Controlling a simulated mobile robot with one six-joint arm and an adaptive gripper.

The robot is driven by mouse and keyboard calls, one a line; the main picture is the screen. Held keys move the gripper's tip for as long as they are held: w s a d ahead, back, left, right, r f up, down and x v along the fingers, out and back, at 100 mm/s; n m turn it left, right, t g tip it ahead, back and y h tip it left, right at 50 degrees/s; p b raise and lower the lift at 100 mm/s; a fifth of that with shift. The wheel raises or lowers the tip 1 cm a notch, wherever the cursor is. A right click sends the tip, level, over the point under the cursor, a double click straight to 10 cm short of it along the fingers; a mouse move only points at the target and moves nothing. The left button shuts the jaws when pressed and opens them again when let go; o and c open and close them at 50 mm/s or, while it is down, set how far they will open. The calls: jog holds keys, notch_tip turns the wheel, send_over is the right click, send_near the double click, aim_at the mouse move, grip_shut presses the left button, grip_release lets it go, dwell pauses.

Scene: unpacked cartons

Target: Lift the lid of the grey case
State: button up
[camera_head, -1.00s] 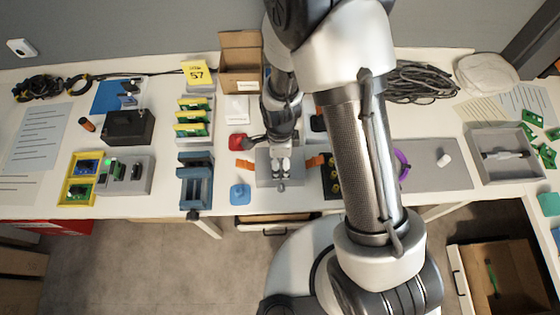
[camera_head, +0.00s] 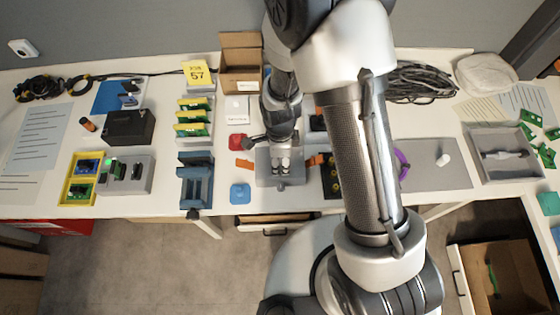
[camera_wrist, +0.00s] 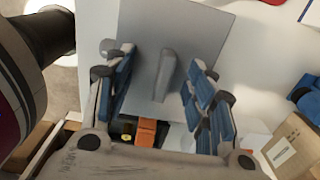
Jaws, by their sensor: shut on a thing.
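The grey case (camera_head: 264,179) sits near the front edge of the table, below my gripper (camera_head: 282,167). Its flat grey lid (camera_wrist: 205,35) fills the middle of the wrist view. A raised grey bar handle (camera_wrist: 166,76) stands on the lid. My gripper (camera_wrist: 158,72) points down with a blue-padded finger on each side of the handle, and is shut on it. The exact contact is hard to see. An orange strap piece (camera_head: 245,163) lies left of the case and another (camera_head: 315,160) right of it. I cannot see any gap under the lid.
A blue square piece (camera_head: 240,193) lies front left of the case, and a blue stand (camera_head: 196,180) is farther left. A red object (camera_head: 237,142) is behind it. An open carton (camera_head: 240,62) stands at the back. My arm hides part of the table at right.

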jog(key=shift+f, duration=0.25)
jog(key=shift+w+r, duration=0.15)
jog(key=shift+r, duration=0.3)
grip_shut()
notch_tip(320, 180, up, 19)
jog(key=p, duration=0.6)
jog(key=shift+r, duration=0.15)
